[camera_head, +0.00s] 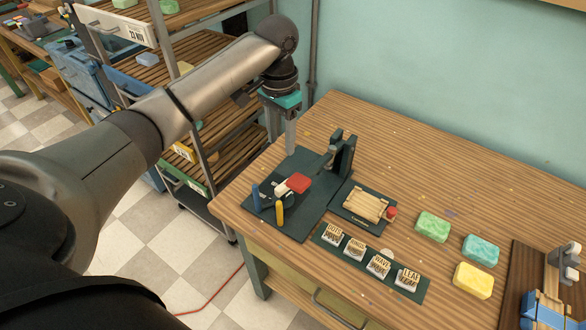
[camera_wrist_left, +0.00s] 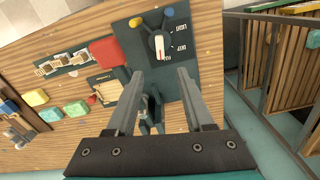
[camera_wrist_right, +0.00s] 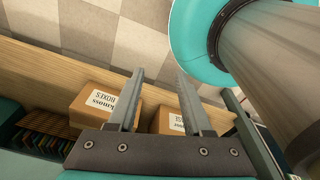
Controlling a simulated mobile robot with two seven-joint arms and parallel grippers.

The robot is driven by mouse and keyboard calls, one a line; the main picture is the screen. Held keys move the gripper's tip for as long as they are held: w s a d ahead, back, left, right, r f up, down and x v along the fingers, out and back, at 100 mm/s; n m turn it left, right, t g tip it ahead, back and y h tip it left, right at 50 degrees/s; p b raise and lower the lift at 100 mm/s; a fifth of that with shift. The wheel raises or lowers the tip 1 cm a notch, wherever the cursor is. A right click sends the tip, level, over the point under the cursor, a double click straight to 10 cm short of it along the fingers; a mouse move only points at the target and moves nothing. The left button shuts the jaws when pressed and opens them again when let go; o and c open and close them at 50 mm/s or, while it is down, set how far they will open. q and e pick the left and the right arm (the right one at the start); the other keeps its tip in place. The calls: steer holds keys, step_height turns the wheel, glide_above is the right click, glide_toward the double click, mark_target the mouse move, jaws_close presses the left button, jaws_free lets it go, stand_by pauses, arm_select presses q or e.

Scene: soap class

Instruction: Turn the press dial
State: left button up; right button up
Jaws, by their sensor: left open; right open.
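The press stands on a dark green base plate (camera_head: 303,220) at the left end of the wooden table. Its dial has a white pointer (camera_wrist_left: 159,46) with a red tip, directed toward my left gripper's side in the left wrist view, with white markings beside it. My left gripper (camera_wrist_left: 160,73) is open and empty above the plate, pointing down, apart from the dial. My right gripper (camera_wrist_right: 158,75) is open and empty, away from the press.
A wooden mold (camera_head: 367,204) and a row of label stamps (camera_head: 366,262) lie right of the press. Green (camera_head: 433,227), teal (camera_head: 480,250) and yellow (camera_head: 473,281) soaps lie farther right. A shelf rack (camera_head: 215,125) stands left of the table. Cardboard boxes (camera_wrist_right: 92,105) show near my right gripper.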

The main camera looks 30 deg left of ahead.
arm_select(q)
glide_above(282, 185)
step_height(282, 185, down, 5)
step_height(282, 185, down, 10)
steer(key=b, duration=0.2)
steer(key=shift+b, duration=0.4)
arm_select(e)
steer(key=s+f, duration=0.2)
steer(key=f, duration=0.1)
steer(key=shift+s, duration=0.2)
arm_select(q)
jaws_close()
arm_select(e)
steer(key=shift+s, duration=0.1)
stand_by(0.6)
